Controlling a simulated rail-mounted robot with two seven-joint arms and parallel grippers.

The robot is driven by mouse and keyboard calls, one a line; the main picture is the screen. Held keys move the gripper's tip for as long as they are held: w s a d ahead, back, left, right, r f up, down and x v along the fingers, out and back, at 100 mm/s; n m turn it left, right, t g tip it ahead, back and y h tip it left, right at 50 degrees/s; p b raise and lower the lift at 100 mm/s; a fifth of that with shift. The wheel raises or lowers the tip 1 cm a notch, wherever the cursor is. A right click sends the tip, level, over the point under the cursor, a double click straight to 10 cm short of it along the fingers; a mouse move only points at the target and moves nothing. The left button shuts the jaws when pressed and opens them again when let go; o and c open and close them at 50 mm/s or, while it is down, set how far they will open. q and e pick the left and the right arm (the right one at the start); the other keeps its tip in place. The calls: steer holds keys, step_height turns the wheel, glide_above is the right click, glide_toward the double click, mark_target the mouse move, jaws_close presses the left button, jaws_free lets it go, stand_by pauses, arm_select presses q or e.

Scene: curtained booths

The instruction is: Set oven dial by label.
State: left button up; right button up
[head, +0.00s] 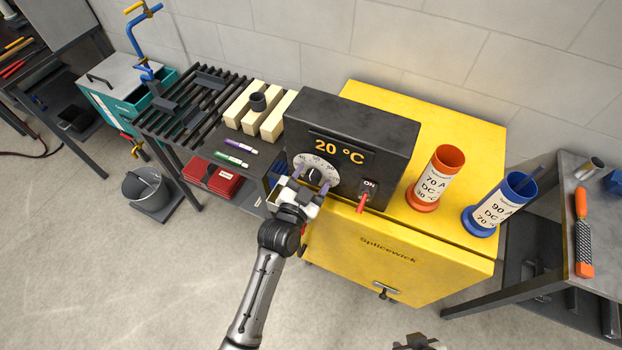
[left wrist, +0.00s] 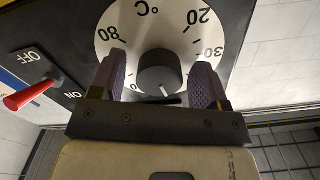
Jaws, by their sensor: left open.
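The black control box (head: 380,130) on the yellow oven (head: 450,120) shows "20 °C" in orange. Its white dial plate (head: 326,170) carries a dark knob (left wrist: 160,72) with a pale pointer line. My left gripper (head: 308,178) is open, with its purple-grey fingers on either side of the knob in the left wrist view (left wrist: 161,82); contact cannot be told. An orange canister (head: 437,178) and a blue canister (head: 500,203) stand on the oven. Part of my right gripper (head: 418,342) shows at the bottom edge.
A red lever (head: 363,202) sticks out below "ON", right of the dial. A grey table (head: 585,240) with an orange-handled rasp (head: 583,235) stands right.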

arm_select(q)
steer(key=shift+c, duration=0.3)
steer(key=c, duration=0.9)
steer(key=shift+r+n+p, duration=0.15)
steer(key=shift+n+p, duration=1.2)
steer(key=shift+n, duration=0.15)
steer(key=n+p, duration=0.2)
steer(key=n, duration=0.1)
steer(key=shift+n, duration=0.4)
steer(key=n+p, duration=0.1)
steer(key=n, duration=0.3)
steer(key=n+p, duration=0.1)
steer(key=n, duration=0.3)
steer(key=shift+d, duration=0.1)
steer(key=shift+n, duration=0.6)
